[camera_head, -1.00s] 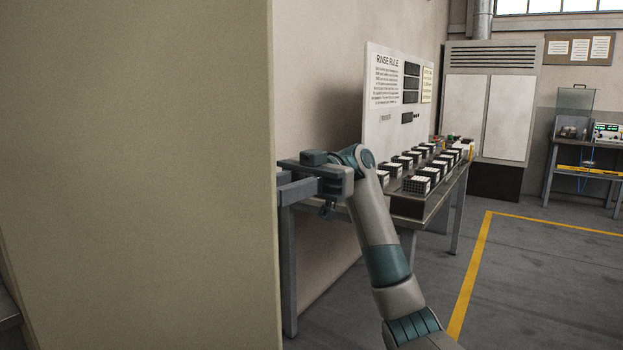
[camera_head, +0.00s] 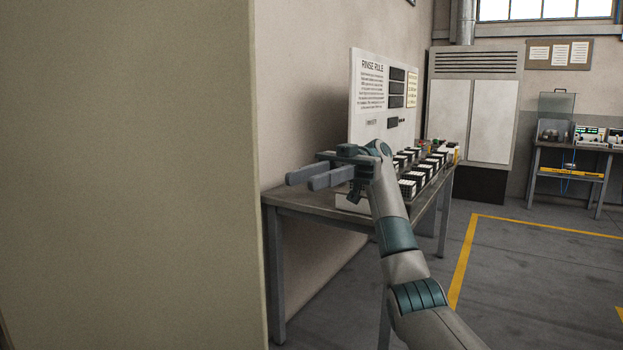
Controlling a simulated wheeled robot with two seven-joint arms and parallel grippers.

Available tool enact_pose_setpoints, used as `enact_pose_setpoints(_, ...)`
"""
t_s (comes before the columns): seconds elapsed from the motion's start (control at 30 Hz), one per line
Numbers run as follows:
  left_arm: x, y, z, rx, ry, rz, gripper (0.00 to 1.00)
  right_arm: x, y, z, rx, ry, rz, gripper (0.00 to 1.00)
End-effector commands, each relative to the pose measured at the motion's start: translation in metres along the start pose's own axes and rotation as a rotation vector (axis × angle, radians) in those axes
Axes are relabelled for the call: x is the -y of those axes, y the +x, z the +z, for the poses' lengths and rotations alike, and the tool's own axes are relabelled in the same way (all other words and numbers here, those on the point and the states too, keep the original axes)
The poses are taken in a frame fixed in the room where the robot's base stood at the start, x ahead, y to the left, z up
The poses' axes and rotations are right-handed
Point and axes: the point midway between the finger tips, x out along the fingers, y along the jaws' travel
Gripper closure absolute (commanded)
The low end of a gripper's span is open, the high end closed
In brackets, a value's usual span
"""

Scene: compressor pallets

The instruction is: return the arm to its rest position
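My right arm comes in from the bottom right and reaches up in front of the bench. My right gripper (camera_head: 306,179) points left, with its two grey fingers apart and nothing visible between them. It shows in front of the left part of the bench top. My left gripper and arm are not in view.
A large beige panel (camera_head: 125,180) fills the left of the view, close to me. A bench (camera_head: 300,202) along the wall bears several dark racks (camera_head: 408,187) and a rinse rule board (camera_head: 370,95). A grey cabinet (camera_head: 470,120) stands behind. Floor at right is clear.

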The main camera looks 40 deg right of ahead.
Motion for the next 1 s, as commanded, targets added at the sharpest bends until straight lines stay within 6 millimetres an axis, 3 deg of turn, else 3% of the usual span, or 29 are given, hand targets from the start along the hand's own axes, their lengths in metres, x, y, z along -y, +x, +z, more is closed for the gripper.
enact_pose_setpoints(0.5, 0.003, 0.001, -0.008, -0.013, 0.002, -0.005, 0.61, 0.0, -0.002, 0.0, 0.0, 0.0, 0.0, 0.71)
enact_pose_setpoints(0.73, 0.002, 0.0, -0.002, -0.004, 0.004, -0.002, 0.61, -0.004, 0.001, 0.006, 0.004, 0.015, 0.007, 0.71)
enact_pose_setpoints(0.87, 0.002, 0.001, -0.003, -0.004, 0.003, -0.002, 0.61, -0.017, 0.009, 0.028, 0.021, 0.071, 0.034, 0.71)
enact_pose_setpoints(1.0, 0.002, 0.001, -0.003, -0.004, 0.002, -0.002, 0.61, -0.043, 0.029, 0.075, 0.06, 0.181, 0.093, 0.71)
